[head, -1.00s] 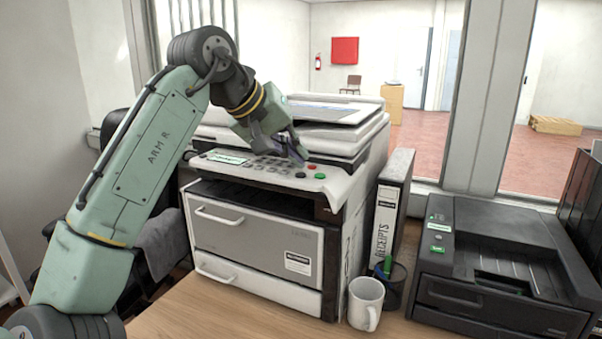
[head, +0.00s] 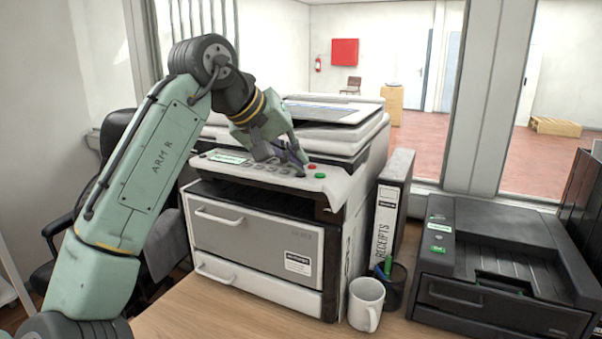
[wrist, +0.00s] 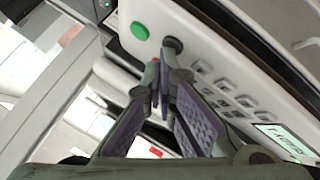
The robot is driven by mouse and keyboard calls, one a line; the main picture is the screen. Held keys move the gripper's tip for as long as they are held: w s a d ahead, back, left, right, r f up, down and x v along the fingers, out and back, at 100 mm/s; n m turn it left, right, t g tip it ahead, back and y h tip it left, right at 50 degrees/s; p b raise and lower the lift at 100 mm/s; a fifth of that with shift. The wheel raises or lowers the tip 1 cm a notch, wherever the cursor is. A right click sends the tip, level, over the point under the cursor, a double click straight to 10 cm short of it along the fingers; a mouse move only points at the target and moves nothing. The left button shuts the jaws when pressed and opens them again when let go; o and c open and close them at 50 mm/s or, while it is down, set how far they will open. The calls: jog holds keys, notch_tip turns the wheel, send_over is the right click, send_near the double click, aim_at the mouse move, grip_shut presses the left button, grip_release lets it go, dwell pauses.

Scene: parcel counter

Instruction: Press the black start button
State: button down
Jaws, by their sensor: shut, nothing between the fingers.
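The printer's control panel (head: 232,166) carries a black button (head: 300,175), a red button (head: 311,166) and a green button (head: 320,175) at its right end. My gripper (head: 302,165) is shut and empty, its tips pointing down just above the black button. In the wrist view my gripper (wrist: 164,70) has its fingertips right beside the black button (wrist: 173,45). The green button (wrist: 139,31) is clear to the left there, and the red button (wrist: 155,59) is mostly hidden behind the fingertips. Whether the tips touch the black button I cannot tell.
A grey keypad (wrist: 222,86) and a small lit display (wrist: 287,141) share the panel. A receipts binder (head: 392,205), a pen cup (head: 394,287) and a white mug (head: 366,303) stand right of the printer. A second black machine (head: 500,275) is further right.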

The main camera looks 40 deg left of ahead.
aim_at(297, 173)
dwell(0.3)
jog(key=shift+r+p, duration=0.55)
jog(key=shift+p, duration=0.15)
notch_tip(297, 173, up, 4)
jog(key=p, duration=0.4)
jog(key=shift+r, duration=1)
